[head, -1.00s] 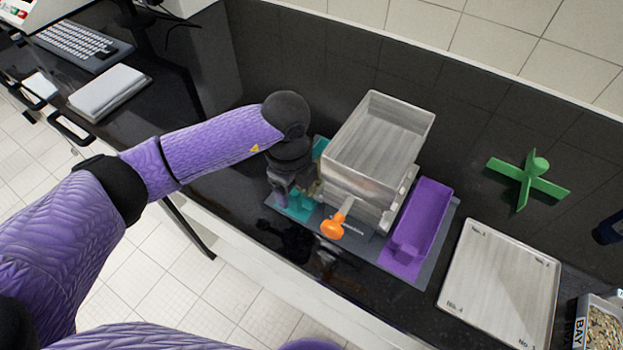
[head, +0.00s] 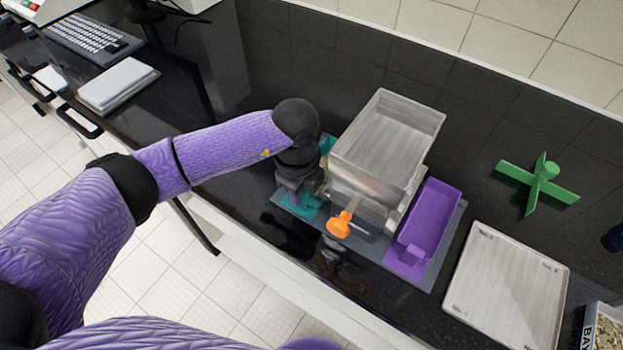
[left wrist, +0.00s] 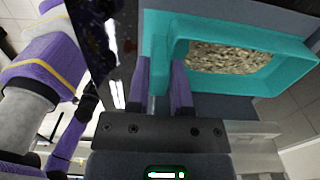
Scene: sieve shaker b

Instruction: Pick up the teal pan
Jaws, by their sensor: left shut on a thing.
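The teal pan (head: 303,206) sits at the left end of the grey base plate, beside the sieve shaker, mostly hidden by my left wrist in the head view. In the left wrist view the teal pan (left wrist: 152,42) shows as an open tray with pale grains in it. My left gripper (left wrist: 161,85) has its two purple fingers on either side of a teal part at the pan's near end, shut on it. In the head view the left gripper (head: 294,194) points down at the pan. My right gripper is not in view.
The shaker's clear-walled box (head: 385,140) stands right of the pan, with an orange knob (head: 339,225) at its front. A purple tray (head: 428,222) lies beyond it. A metal tray (head: 508,290) and green cross-shaped piece (head: 538,183) are further right.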

